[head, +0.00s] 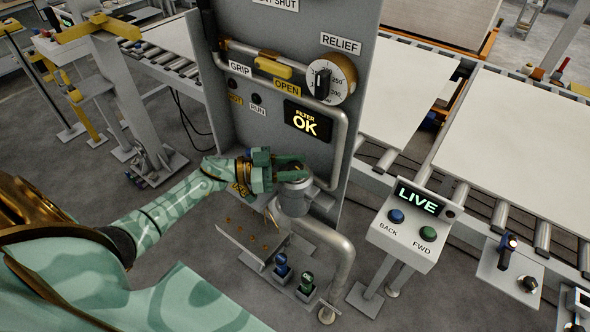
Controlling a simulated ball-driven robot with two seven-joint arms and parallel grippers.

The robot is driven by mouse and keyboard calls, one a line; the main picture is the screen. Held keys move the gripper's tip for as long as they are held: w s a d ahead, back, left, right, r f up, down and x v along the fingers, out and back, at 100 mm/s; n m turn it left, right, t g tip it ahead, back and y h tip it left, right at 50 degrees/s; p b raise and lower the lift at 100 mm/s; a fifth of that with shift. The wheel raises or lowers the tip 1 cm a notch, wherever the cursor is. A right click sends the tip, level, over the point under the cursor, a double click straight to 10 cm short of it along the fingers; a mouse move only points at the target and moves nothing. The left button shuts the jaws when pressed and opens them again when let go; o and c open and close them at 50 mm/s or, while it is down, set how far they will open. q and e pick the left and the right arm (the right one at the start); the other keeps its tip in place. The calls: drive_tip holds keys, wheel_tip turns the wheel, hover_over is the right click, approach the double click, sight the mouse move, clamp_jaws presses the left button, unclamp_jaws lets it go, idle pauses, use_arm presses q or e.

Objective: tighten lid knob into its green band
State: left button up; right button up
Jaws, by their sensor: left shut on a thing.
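My left arm reaches in from the left. Its green gripper (292,172) is shut on the lid knob at the top of the grey filter canister (294,200). The fingers cover most of the knob, so its pointer and the green band cannot be made out. The canister stands upright in front of the grey panel (262,22), joined to a bent pipe (343,270). A lit "FILTER OK" display (306,121) is on the panel above the gripper. My right gripper is not in view.
A RELIEF dial (343,72) and a yellow valve handle (272,68) are higher on the panel. A "LIVE" control box (412,227) with blue and green buttons stands at right. Roller conveyors carrying pale sheets (512,150) lie behind. Blue (281,271) and green (307,280) fittings sit below the canister.

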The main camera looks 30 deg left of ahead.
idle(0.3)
use_arm(q)
drive_tip(key=o, duration=1)
drive_tip(key=shift+s+a, duration=0.1)
drive_tip(key=shift+a, duration=0.05)
drive_tip(key=b+v, duration=0.2)
drive_tip(key=v, duration=1.4)
drive_tip(key=shift+a+b, duration=0.25)
drive_tip(key=shift+b, duration=0.15)
drive_tip(key=shift+f, duration=0.1)
